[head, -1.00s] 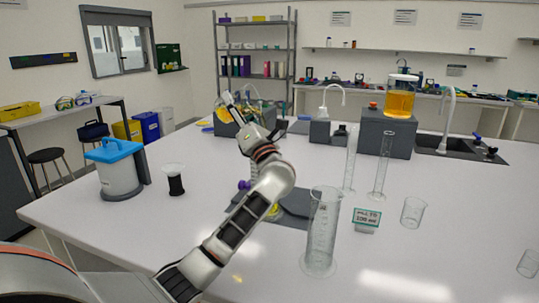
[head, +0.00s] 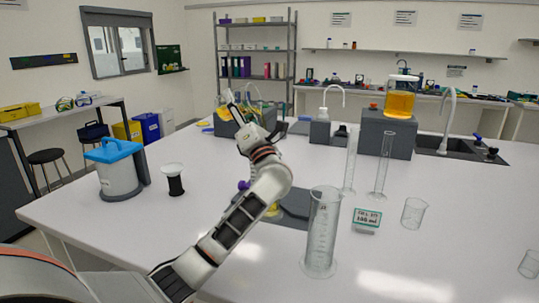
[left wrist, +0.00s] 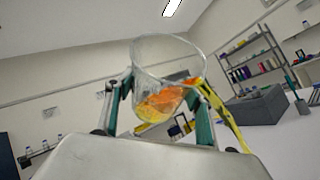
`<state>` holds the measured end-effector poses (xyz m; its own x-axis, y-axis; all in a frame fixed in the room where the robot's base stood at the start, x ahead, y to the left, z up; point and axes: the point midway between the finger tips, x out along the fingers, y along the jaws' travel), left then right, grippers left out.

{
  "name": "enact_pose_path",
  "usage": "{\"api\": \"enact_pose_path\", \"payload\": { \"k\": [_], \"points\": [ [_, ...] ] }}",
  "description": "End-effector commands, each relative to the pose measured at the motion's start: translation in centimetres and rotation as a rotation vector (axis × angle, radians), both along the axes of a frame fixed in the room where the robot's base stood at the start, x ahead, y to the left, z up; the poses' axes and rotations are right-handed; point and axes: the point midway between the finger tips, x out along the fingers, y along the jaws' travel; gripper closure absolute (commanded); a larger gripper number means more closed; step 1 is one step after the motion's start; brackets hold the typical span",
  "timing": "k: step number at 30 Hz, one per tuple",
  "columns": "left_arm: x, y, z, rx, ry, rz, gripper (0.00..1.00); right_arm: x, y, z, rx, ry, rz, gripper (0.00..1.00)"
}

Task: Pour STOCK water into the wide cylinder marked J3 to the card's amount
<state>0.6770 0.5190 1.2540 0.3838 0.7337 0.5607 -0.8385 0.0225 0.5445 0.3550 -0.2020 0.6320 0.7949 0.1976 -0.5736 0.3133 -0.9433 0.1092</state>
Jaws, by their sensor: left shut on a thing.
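My left gripper (head: 234,98) is raised over the back left of the bench. In the left wrist view it (left wrist: 165,105) is shut on a clear glass beaker (left wrist: 168,62). Orange-yellow shows low in the beaker; the glass looks tilted. The wide graduated cylinder (head: 321,235) stands upright at the front middle and looks empty; I cannot read its mark. The small card (head: 367,220) stands to its right, its writing too small to read surely. A clear tank of amber liquid (head: 400,100) sits on a grey block (head: 386,134); no STOCK label is legible. My right gripper is not in view.
Two narrow cylinders (head: 382,168) stand behind the wide one. Empty beakers stand right (head: 413,212) and far right (head: 529,264). A blue-lidded container (head: 117,175) and a black-and-white stand (head: 174,182) are left. A grey bin with tubes (head: 240,124) is behind my gripper. The front right is largely clear.

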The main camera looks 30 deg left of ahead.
Motion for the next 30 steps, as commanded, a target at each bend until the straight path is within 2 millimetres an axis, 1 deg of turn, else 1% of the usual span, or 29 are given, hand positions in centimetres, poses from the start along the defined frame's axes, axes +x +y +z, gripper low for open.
{"api": "enact_pose_path", "payload": {
  "k": [30],
  "points": [
    [-0.05, 0.07, 0.46, 0.064, 0.014, 0.001, 0.78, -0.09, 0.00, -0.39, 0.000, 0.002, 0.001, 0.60]
  ]
}}
